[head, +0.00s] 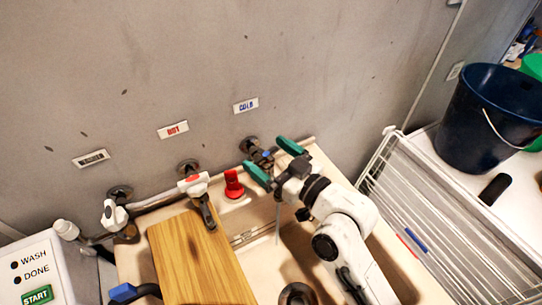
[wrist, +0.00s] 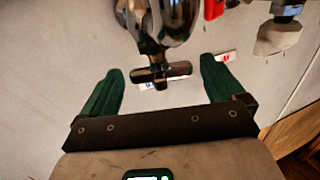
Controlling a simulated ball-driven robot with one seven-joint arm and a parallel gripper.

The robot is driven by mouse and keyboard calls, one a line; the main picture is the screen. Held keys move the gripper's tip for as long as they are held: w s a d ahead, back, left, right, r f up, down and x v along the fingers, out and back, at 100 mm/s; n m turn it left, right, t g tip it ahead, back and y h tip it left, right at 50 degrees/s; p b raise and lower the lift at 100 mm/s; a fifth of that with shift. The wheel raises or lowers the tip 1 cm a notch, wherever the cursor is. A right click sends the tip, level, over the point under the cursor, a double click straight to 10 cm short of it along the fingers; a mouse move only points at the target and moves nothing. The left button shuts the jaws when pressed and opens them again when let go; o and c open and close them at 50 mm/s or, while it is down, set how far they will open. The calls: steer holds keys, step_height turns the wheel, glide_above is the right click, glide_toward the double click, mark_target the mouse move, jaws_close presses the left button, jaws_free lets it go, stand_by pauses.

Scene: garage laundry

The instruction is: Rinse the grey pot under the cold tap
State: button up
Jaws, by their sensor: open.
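The cold tap (head: 254,148) is on the wall below the COLD label (head: 246,105). My gripper (head: 274,160) is open, with its green fingers on either side of the tap's front end. In the wrist view the tap's metal cross handle (wrist: 160,74) sits between the spread fingers, with no visible grip. A thin pale vertical streak (head: 278,222) drops below the tap into the sink; it looks like running water. A dark round metal thing (head: 298,294) lies low in the sink, cut by the frame edge; I cannot tell whether it is the grey pot or a drain.
A wooden board (head: 196,262) covers the sink's left part. The hot tap (head: 195,185) and a red object (head: 233,184) stand left of my gripper. Another white-handled tap (head: 115,215) is further left. A white wire rack (head: 440,230) and dark blue bucket (head: 487,118) are right.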

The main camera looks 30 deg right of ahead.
steer(key=b+v, duration=0.2)
steer(key=v, duration=0.9)
steer(key=shift+b, duration=0.35)
steer(key=shift+w, duration=0.1)
